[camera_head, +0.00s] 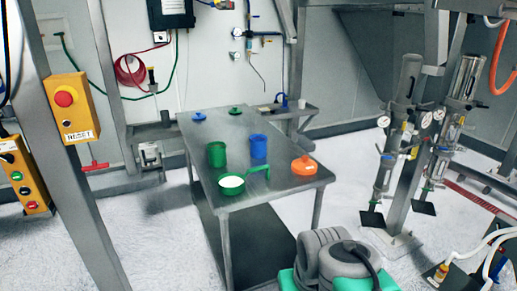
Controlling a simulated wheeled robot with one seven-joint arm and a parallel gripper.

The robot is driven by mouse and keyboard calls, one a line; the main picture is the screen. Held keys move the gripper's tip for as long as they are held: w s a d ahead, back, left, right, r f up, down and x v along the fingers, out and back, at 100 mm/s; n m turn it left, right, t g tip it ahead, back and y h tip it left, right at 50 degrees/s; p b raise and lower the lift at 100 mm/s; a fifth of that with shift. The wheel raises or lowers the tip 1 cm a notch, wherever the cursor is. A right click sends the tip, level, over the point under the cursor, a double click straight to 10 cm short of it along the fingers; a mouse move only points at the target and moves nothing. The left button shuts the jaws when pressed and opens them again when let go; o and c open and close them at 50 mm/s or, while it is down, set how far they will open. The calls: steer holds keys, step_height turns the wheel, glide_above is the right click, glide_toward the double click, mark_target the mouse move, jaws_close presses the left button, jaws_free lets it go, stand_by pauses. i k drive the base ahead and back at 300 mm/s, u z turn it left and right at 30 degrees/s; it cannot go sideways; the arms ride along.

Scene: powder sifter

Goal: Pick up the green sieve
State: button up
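The green sieve (231,190) is a shallow round green pan with a white inside and a thin green handle reaching right. It rests near the front left edge of the steel table (285,185). Nothing is touching it from above. A green cup-like container (217,155) stands just behind it. A blue container (258,147) stands behind its handle. My gripper is not in view. Rounded grey and teal parts of my arm show at the bottom, in front of the table.
An orange lidded item (303,167) sits at the table's right edge. Small blue (199,116) and green (235,110) lids lie at the back. A yellow reset button box (73,107) is on a post at left. Steel equipment (400,140) stands right of the table.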

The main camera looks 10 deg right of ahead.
mark_target(229, 183)
steer(key=u, duration=0.15)
steer(key=i, duration=0.3)
steer(key=u, duration=0.85)
steer(key=i, duration=1.4)
steer(key=u, duration=0.4)
